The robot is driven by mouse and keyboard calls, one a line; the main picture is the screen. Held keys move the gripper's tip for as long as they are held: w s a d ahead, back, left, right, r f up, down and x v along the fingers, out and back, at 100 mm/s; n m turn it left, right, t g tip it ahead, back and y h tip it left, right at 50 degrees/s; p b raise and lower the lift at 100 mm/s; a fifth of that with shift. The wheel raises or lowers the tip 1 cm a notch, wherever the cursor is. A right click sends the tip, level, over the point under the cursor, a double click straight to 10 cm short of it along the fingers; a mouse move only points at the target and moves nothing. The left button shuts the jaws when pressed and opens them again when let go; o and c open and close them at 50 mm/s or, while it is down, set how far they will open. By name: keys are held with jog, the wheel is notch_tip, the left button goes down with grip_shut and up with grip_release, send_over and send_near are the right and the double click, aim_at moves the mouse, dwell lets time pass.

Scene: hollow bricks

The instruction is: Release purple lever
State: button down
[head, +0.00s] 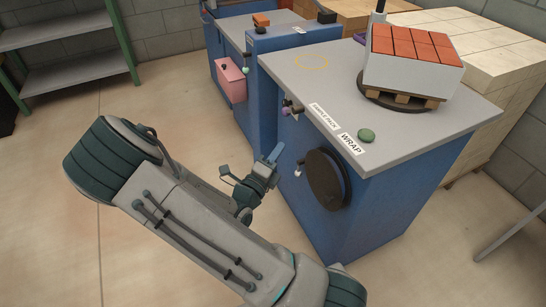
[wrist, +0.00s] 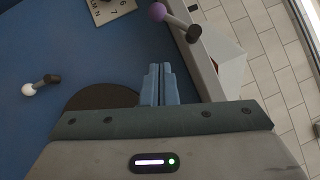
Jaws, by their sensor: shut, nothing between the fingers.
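The purple lever (head: 288,108) sticks out from the upper front of the blue cabinet, just below the grey top's edge. In the wrist view the purple lever (wrist: 158,12) shows its ball at the top, with a dark arm running right to its mount. My gripper (head: 277,151) is in front of the cabinet, below the purple lever and apart from it. In the wrist view my gripper's blue fingers (wrist: 160,68) are together with nothing between them. The purple ball lies beyond the fingertips with a clear gap.
A white-knobbed lever (head: 298,172) and a black disc (head: 328,180) are on the cabinet's front. Red bricks on a pallet (head: 402,99) stand behind. Floor left of the cabinet is clear.

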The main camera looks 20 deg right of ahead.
aim_at(292, 111)
jog(key=w+d+r+b, duration=0.2)
jog(key=w+d, duration=0.3)
jog(key=w, duration=0.2)
jog(key=shift+r, duration=0.2)
